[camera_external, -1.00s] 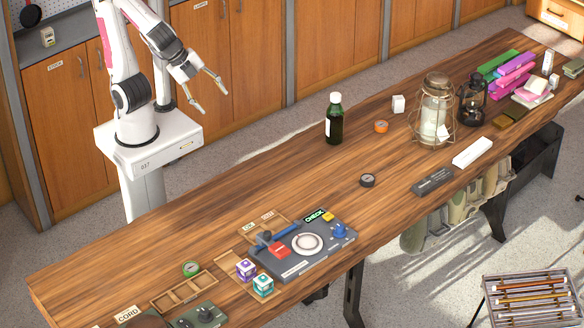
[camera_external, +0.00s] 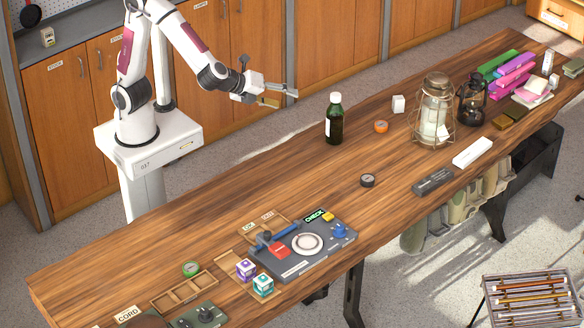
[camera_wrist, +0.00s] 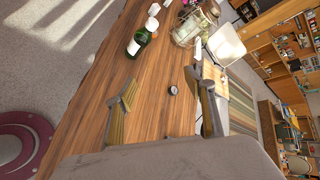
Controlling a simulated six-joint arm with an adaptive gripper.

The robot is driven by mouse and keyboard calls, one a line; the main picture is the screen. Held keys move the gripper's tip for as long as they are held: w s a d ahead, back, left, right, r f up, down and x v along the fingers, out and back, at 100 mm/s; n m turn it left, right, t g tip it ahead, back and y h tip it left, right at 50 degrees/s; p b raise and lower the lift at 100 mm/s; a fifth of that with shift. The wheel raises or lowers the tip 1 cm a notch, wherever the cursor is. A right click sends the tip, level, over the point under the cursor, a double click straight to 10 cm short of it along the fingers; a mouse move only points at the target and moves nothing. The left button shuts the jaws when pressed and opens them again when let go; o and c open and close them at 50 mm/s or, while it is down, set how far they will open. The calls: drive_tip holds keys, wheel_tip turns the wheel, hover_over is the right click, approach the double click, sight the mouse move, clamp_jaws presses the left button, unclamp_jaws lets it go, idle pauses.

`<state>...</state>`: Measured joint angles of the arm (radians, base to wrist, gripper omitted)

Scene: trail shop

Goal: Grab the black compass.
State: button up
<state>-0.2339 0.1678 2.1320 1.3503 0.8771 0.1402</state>
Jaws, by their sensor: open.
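The black compass (camera_external: 368,180), a small round disc, lies on the wooden workbench right of the middle, in front of the orange compass (camera_external: 381,126). In the wrist view the black compass (camera_wrist: 172,90) shows between my two fingers, some distance beyond them. A green compass (camera_external: 191,268) lies near the bench's left end. My gripper (camera_external: 283,97) is open and empty, raised in the air to the left of the dark green bottle (camera_external: 334,119). It is apart from the compass, up and to the left of it in the external view. Its fingers also show in the wrist view (camera_wrist: 161,82).
A dark box (camera_external: 432,181) lies right of the compass. The check station (camera_external: 302,247) is front left. Bench around the compass is clear.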

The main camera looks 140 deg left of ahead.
drive_tip(key=w+a+f+m+t+y, duration=0.1)
drive_tip(key=w+a+f+m+t, duration=0.1)
drive_tip(key=w+a+f+m, duration=0.4)
drive_tip(key=w+a+f+m+t, duration=0.2)
drive_tip(key=w+a+f+m, duration=0.25)
drive_tip(key=w+f, duration=0.45)
drive_tip(key=m+t+h, duration=0.1)
drive_tip(key=m, duration=0.4)
approach(365, 178)
drive_tip(key=shift+w+a+n, duration=0.25)
drive_tip(key=shift+w+a, duration=0.1)
drive_tip(key=shift+a, duration=0.45)
drive_tip(key=shift+x, duration=1.3)
drive_tip(key=shift+f, duration=0.1)
drive_tip(key=shift+f+x, duration=0.15)
drive_tip(key=shift+x, duration=0.65)
drive_tip(key=shift+f+x, duration=0.15)
drive_tip(key=shift+x, duration=1.5)
drive_tip(key=shift+w+d, duration=0.1)
drive_tip(key=shift+w, duration=0.05)
